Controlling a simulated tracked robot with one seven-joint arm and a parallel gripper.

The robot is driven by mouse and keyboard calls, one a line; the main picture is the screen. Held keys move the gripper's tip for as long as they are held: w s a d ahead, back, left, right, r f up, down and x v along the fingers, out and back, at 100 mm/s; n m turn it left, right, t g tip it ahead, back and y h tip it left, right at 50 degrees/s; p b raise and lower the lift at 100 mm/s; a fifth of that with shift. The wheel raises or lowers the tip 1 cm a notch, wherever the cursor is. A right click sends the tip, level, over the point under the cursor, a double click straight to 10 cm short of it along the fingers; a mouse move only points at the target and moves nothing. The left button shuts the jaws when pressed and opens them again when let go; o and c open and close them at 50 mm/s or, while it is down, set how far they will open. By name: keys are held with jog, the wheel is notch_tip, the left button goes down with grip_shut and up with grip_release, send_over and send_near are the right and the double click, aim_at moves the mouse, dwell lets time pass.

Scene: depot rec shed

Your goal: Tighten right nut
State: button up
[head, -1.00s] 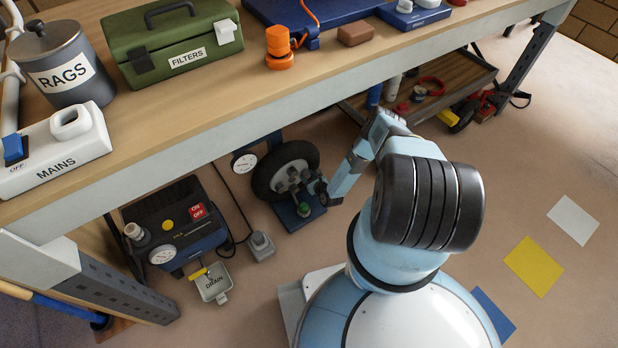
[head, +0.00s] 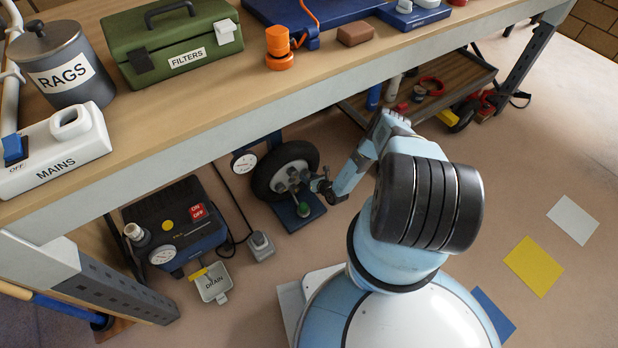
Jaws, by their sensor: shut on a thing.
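A black wheel (head: 262,176) stands upright on a blue stand (head: 301,214) on the floor under the bench. Several small grey nuts sit on its hub (head: 291,176). My gripper (head: 313,184) is at the right side of the hub, its dark fingers shut on the right nut (head: 306,174). The fingers are small and partly hide the nut, so its seating is hard to see.
The bench edge (head: 240,105) runs above the wheel. A blue compressor (head: 180,228) with a drain tray (head: 214,284) stands to the left. A grey pedal (head: 261,246) and a cable lie between. A low cart (head: 440,80) is behind my arm.

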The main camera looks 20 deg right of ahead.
jog(key=shift+d, duration=0.15)
jog(key=o, duration=1.1)
jog(key=shift+c, duration=0.2)
jog(key=v, duration=1.3)
jog(key=shift+s, duration=0.3)
jog(key=shift+s, duration=0.1)
